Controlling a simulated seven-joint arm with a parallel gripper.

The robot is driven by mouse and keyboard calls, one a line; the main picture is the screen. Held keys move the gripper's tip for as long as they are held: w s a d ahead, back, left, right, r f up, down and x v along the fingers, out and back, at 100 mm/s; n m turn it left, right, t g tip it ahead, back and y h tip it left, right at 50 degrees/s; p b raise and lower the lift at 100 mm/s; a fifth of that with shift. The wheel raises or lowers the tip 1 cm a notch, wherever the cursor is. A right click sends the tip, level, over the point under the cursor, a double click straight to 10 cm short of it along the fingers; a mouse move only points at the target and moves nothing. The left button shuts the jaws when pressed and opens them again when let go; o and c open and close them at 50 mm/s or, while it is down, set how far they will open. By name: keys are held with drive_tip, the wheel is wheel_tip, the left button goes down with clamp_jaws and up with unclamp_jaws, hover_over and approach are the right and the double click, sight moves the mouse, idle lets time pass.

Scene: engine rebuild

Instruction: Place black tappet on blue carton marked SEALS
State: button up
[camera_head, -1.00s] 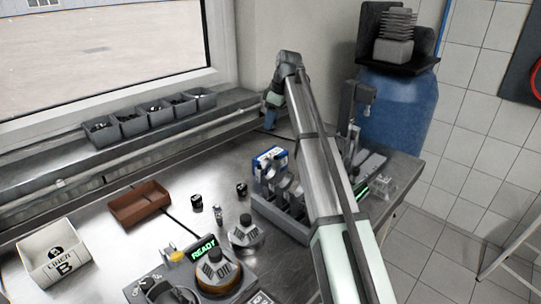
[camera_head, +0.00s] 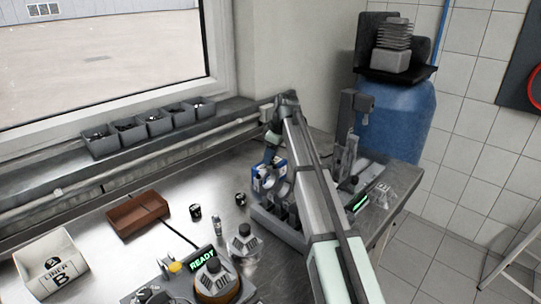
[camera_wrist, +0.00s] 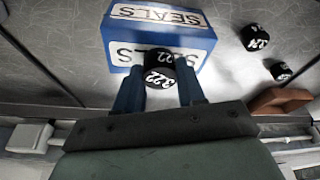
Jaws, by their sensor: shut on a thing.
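The black tappet, marked 22 (camera_wrist: 159,74), is between the blue fingers of my gripper (camera_wrist: 160,96) in the wrist view. My gripper is shut on it. The blue carton marked SEALS (camera_wrist: 190,45) is just beyond the tappet, which overlaps the carton's near face and edge in that view. I cannot tell whether they touch. In the head view, my gripper (camera_head: 267,164) is over the carton (camera_head: 257,184) at the back of the bench, and the held tappet cannot be made out.
Two other black tappets (camera_head: 195,211) (camera_head: 240,199) stand on the open bench left of the carton. A brown tray (camera_head: 135,213) lies further left. A grey rack (camera_head: 270,222) with metal parts is right in front of the carton. Grey bins (camera_head: 150,125) line the sill.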

drive_tip(key=shift+f, duration=0.1)
drive_tip(key=o, duration=1.1)
drive_tip(key=shift+c, duration=0.2)
drive_tip(key=v, duration=1.2)
